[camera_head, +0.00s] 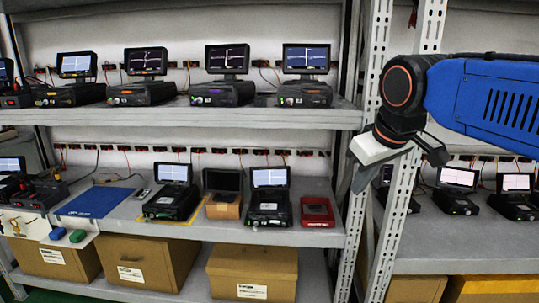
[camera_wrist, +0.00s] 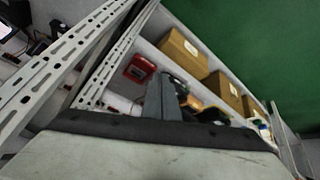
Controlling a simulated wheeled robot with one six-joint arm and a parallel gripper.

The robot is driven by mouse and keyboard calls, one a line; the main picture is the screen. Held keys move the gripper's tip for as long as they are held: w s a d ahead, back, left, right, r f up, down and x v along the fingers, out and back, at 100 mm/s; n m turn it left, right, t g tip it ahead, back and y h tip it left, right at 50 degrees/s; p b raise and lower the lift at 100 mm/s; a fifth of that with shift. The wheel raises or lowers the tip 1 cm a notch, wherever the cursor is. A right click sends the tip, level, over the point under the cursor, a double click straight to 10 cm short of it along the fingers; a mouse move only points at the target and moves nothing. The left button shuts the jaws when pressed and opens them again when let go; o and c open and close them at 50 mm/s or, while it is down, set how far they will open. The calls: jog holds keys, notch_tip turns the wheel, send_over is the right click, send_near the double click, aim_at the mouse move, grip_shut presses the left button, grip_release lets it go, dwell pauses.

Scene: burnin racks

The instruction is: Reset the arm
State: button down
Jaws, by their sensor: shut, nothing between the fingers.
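My arm reaches in from the right in the head view, in front of the rack upright. My gripper (camera_head: 362,182) hangs at its end, near the perforated grey post (camera_head: 408,170), with its fingers together and nothing held. In the wrist view my gripper (camera_wrist: 163,98) shows as dark grey fingers beyond a pale housing. Whether it touches the post cannot be told.
The upper shelf (camera_head: 200,117) holds several units with screens. The lower shelf (camera_head: 225,235) holds a blue mat (camera_head: 95,202), more units and a red tray (camera_head: 317,212). Cardboard boxes (camera_head: 253,272) stand below. The green floor (camera_wrist: 265,45) shows clear in the wrist view.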

jog(key=s+d+f+m, duration=0.2)
jog(key=s+d+f, duration=0.2)
jog(key=s+f, duration=0.4)
jog(key=s+d+f+m+g, duration=0.1)
jog(key=s+d+f+m, duration=0.2)
jog(key=f, duration=1)
jog(key=s+d, duration=0.2)
jog(key=s, duration=0.2)
jog(key=shift+s+f+h, duration=0.35)
jog(key=shift+s+h, duration=0.05)
jog(key=c, duration=2.5)
grip_release()
